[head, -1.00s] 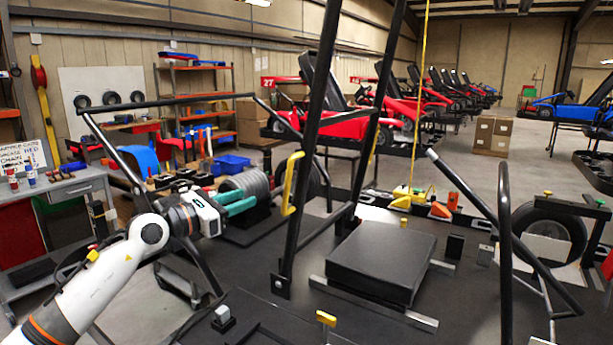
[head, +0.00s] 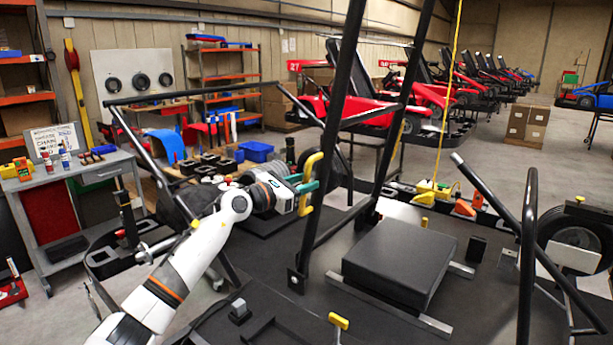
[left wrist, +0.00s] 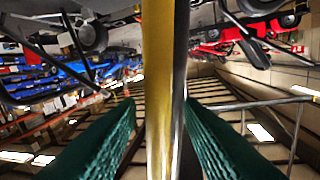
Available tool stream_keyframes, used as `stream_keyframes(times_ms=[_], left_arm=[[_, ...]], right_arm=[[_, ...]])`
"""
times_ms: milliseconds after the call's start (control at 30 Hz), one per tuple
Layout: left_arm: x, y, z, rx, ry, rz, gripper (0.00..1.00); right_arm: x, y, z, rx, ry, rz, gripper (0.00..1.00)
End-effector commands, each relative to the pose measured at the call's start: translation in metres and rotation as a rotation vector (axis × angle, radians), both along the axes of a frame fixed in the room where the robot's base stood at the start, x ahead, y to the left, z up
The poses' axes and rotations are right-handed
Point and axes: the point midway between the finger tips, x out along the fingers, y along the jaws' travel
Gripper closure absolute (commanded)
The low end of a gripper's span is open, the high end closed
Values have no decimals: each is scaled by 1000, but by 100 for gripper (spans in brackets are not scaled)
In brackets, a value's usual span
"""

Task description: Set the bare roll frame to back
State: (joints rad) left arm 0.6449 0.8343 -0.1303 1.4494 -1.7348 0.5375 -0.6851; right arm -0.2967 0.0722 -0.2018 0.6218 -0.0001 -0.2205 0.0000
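The bare roll frame (head: 334,140) is made of black tubes and stands tall and slightly tilted on the dark bench, with its foot near a bolted bracket. A yellow handle (head: 313,170) is fixed to its left side. My left gripper (head: 308,187) is at this handle, with its teal fingers on either side. In the left wrist view the yellow handle bar (left wrist: 158,90) stands between the two green fingers (left wrist: 160,110), with a narrow gap at the left finger, so the gripper looks open around it. My right gripper is not in view.
A black padded block (head: 400,262) lies on the bench right of the frame. Black tubes (head: 530,240) stand at the right, near a tyre (head: 580,235). A grey workbench (head: 90,170) is at the left. A yellow strap (head: 447,100) hangs behind the frame.

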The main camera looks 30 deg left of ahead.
Motion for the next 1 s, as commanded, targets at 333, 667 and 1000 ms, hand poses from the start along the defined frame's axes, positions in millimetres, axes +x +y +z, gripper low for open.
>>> stream_keyframes(times_ms=[333,667,1000], left_arm=[[9,-4,-1,2,1,-2,66],[9,-3,-1,2,1,-1,100],[9,2,0,-17,2,0,100]], right_arm=[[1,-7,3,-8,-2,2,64],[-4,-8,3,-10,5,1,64],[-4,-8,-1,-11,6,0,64]])
